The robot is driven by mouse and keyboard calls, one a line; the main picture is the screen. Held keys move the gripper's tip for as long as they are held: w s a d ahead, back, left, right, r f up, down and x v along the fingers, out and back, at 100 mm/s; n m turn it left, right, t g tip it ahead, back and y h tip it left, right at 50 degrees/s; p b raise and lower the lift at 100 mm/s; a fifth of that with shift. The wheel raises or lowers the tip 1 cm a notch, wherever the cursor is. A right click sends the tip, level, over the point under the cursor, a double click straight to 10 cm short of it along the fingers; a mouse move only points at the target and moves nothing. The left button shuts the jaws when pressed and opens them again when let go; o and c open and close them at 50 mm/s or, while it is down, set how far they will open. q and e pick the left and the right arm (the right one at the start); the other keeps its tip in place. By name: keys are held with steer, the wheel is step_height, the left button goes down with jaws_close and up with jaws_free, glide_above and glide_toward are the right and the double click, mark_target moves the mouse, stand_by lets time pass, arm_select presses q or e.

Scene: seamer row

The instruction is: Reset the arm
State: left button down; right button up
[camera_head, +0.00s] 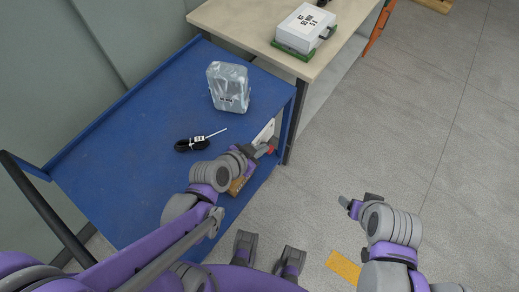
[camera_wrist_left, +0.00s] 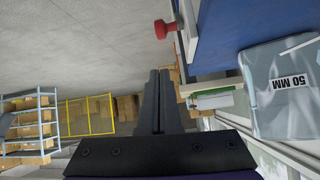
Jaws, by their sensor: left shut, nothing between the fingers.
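My left arm reaches in from the left in the head view, and its gripper (camera_head: 265,147) is above the right edge of the blue cart. In the left wrist view the two dark fingers of the left gripper (camera_wrist_left: 158,90) lie together, shut, with nothing between them. My right gripper (camera_head: 357,204) is over the grey floor at the lower right, clear of the cart; the small view does not show clearly whether its fingers are apart.
A blue cart (camera_head: 120,150) holds a clear-wrapped package (camera_head: 229,86) and a black coiled cable tool (camera_head: 193,144). A bench (camera_head: 240,25) behind carries a white case (camera_head: 304,27). The floor at right is mostly free.

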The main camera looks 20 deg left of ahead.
arm_select(q)
steer(key=shift+s+a+r, duration=0.1)
steer(key=shift+s+r, duration=0.05)
steer(key=shift+s, duration=0.05)
steer(key=shift+w, duration=0.1)
stand_by(0.5)
steer(key=s+a+r+n+g+y+p, duration=0.3)
steer(key=s+a+r+n+g+y, duration=0.1)
steer(key=s+a+r, duration=0.3)
steer(key=shift+s+a+n, duration=0.25)
steer(key=shift+s+n, duration=0.55)
